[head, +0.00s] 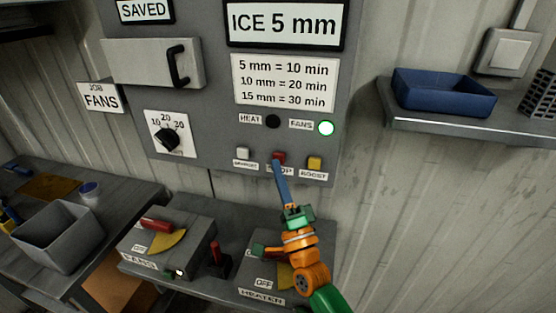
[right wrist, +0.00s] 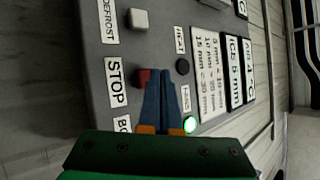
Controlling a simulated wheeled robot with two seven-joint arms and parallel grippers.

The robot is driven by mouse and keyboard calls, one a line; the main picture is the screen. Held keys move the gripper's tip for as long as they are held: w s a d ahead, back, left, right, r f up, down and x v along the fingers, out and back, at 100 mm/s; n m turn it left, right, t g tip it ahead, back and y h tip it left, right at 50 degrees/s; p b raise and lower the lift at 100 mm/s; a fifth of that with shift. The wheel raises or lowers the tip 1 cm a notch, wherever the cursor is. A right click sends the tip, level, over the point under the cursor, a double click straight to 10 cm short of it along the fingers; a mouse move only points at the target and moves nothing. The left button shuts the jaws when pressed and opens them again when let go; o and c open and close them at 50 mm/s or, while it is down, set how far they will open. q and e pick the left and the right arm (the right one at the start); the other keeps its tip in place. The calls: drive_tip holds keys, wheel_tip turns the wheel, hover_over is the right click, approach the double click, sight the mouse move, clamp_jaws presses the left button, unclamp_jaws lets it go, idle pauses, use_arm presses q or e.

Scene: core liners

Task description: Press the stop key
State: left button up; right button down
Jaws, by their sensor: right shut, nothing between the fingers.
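The red stop key (head: 279,157) is on the grey panel, between a white key and a yellow key. Its STOP label is partly covered by my right gripper (head: 279,168) in the head view. The gripper's blue fingers are shut and empty, with their tips at the key's lower edge in the picture. In the right wrist view the red key (right wrist: 143,76) shows beside the shut fingers (right wrist: 167,74), partly behind them. I cannot tell whether the tips touch it. My left gripper is not in view.
The white defrost key (head: 243,153) and yellow boost key (head: 315,163) flank the stop key. Above, the heat lamp (head: 273,121) is dark and the fans lamp (head: 326,128) glows green. Switch boxes (head: 166,245) stand below. A blue tray (head: 444,92) sits on the right shelf.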

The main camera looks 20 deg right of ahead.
drive_tip(key=shift+w+d, duration=0.2)
drive_tip(key=shift+w, duration=0.05)
drive_tip(key=shift+w+d+b, duration=0.3)
drive_tip(key=shift+w+b, duration=0.1)
idle(0.8)
drive_tip(key=shift+s+a, duration=0.1)
drive_tip(key=shift+s+a+p, duration=0.45)
drive_tip(key=shift+s+p, duration=0.05)
drive_tip(key=shift+s, duration=0.2)
drive_tip(key=s+a+p, duration=0.1)
drive_tip(key=s, duration=0.1)
drive_tip(key=s+a+p, duration=0.1)
drive_tip(key=s, duration=0.1)
drive_tip(key=shift+a, duration=0.4)
idle(0.7)
